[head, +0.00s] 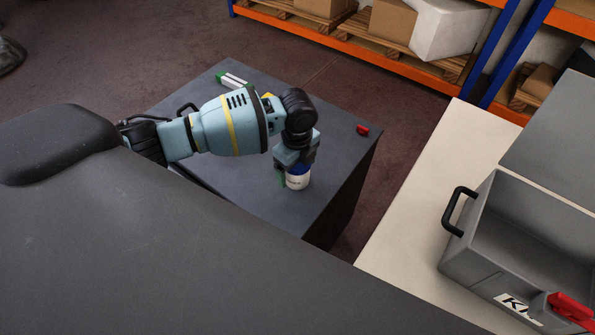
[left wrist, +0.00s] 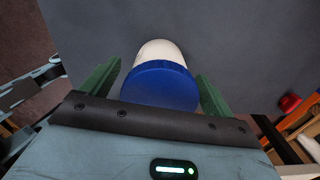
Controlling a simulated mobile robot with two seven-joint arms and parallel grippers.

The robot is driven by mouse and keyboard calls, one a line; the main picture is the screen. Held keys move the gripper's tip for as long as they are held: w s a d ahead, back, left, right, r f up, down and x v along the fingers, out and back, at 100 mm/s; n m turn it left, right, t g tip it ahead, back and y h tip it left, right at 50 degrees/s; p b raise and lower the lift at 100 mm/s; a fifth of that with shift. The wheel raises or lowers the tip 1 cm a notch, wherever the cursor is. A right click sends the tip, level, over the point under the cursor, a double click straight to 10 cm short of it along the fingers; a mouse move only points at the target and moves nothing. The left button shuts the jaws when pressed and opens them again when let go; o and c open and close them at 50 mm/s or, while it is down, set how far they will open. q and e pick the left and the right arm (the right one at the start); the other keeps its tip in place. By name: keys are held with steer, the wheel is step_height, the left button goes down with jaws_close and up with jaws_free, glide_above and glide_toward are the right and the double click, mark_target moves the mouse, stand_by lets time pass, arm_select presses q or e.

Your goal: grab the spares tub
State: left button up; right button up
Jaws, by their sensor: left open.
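The spares tub (head: 297,181) is a small white tub with a blue lid, standing on the dark grey table (head: 225,185) near its front right edge. My left gripper (head: 291,176) is at the tub, coming from above and behind it in the head view. In the left wrist view, the tub's blue lid (left wrist: 160,86) lies between the two green fingers of my left gripper (left wrist: 155,88). My right gripper is not in view.
A small red object (head: 362,130) lies near the table's right corner, and a green and white box (head: 232,80) at its far edge. A grey open bin (head: 510,250) with a black handle stands on a pale bench at the right. Shelving with boxes stands behind.

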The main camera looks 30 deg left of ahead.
arm_select(q)
steer(key=shift+c, duration=0.4)
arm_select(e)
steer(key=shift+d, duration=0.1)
arm_select(q)
steer(key=c, duration=1)
steer(key=shift+r, duration=0.75)
step_height(320, 180, up, 2)
steer(key=shift+r, duration=0.15)
steer(key=shift+s+a+r+p, duration=0.2)
steer(key=shift+s+a, duration=0.5)
steer(key=shift+s, duration=1.9)
steer(key=shift+s+a+r+p, duration=0.2)
steer(key=shift+s+a, duration=0.45)
steer(key=shift+s, duration=1.9)
steer(key=shift+s+a+r+p, duration=0.2)
steer(key=shift+s+a, duration=0.5)
steer(key=shift+s, duration=1.9)
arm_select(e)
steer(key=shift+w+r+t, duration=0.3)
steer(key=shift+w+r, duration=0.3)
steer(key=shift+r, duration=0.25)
